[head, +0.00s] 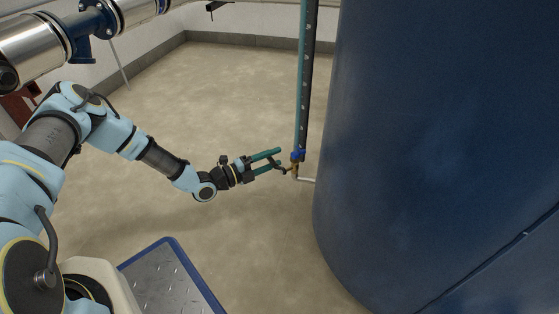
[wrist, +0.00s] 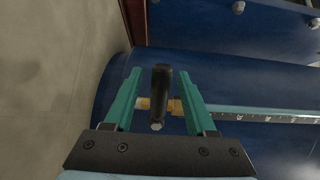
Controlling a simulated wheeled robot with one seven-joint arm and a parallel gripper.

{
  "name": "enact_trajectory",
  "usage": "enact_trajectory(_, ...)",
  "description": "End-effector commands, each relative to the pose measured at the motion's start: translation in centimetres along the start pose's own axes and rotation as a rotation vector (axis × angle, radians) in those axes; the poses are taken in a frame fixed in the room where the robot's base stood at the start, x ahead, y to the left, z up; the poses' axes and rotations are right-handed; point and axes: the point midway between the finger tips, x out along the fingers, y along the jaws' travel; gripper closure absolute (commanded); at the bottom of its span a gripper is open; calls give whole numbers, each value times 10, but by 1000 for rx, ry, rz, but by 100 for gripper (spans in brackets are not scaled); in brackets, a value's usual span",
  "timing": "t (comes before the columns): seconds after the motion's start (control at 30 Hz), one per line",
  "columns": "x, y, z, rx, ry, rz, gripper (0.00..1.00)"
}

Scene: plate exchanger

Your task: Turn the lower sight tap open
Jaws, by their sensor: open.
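The lower sight tap (head: 294,168) is a small brass fitting at the bottom of the upright sight tube (head: 303,85), beside the big blue tank (head: 440,130). In the wrist view its dark lever (wrist: 160,88) shows between my fingers, with brass parts (wrist: 176,107) on either side. My gripper (head: 281,161) is open, with its teal fingers pointing at the tap. In the wrist view, my gripper (wrist: 160,72) has one finger on each side of the lever, with gaps visible on both sides. I cannot tell whether a finger touches the brass body.
A white pipe stub (head: 307,180) runs from the tap to the tank. The tank wall is close on the right. A metal tread plate with a blue edge (head: 170,275) lies at the lower left. The concrete floor (head: 215,85) behind the arm is clear.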

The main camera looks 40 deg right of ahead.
Motion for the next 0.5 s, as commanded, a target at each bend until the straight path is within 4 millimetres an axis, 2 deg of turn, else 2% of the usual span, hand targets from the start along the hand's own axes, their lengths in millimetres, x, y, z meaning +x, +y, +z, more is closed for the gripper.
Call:
enact_trajectory(0.03,8,3,-1,2,3,-1,44)
enact_trajectory(0.2,22,1,0,2,2,-1,44)
enact_trajectory(0.5,25,-1,0,1,0,0,44)
